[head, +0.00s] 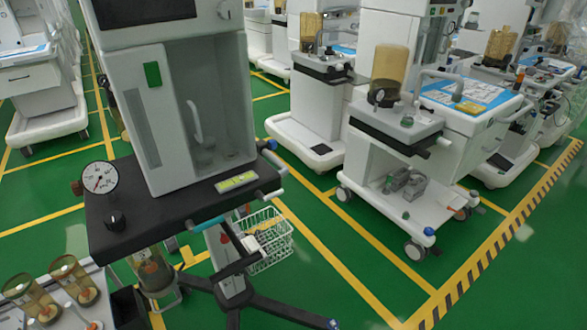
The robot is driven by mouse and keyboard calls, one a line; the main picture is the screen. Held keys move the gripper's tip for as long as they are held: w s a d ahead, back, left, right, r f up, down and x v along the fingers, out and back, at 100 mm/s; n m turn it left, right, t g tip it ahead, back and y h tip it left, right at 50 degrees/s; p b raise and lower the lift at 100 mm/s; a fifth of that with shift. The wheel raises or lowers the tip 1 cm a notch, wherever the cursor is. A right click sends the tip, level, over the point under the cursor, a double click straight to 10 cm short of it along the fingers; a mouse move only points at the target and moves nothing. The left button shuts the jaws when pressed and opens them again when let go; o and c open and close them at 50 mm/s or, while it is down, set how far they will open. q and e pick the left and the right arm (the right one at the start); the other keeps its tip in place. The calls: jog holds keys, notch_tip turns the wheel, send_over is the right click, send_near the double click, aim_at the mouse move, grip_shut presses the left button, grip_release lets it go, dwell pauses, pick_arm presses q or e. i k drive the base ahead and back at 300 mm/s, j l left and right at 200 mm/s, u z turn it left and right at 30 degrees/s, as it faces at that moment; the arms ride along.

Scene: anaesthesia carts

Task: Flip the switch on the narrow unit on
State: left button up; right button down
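A narrow grey unit (140,115) stands upright on a dark shelf in the left foreground, with a darker screen panel on top. A small green rectangle (152,74) is on its front; I cannot tell whether it is the switch or which state it is in. A round dial gauge (100,177) and a black knob (116,221) are at the shelf's left end. A yellow-green label or display (236,181) is at its front edge. A pale curved handle (195,120) shows in the recess on the unit's right. Neither of my grippers is in view.
The dark shelf (150,228) is on a column with spread dark legs (270,307) and a white wire basket (268,240). Several amber canisters (75,280) stand at lower left. White carts (430,150) stand to the right. Green floor (340,270) between is clear.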

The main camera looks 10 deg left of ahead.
aim_at(152, 68)
jog(key=i+l+u, duration=0.25)
jog(key=l+u, duration=0.2)
jog(key=i+l+u, duration=0.2)
jog(key=l+u, duration=0.2)
jog(key=i+l+u, duration=0.1)
jog(key=l+u, duration=0.35)
jog(key=l, duration=0.15)
jog(key=l+u, duration=0.4)
jog(key=l, duration=0.15)
jog(key=l+u, duration=0.45)
jog(key=l, duration=0.15)
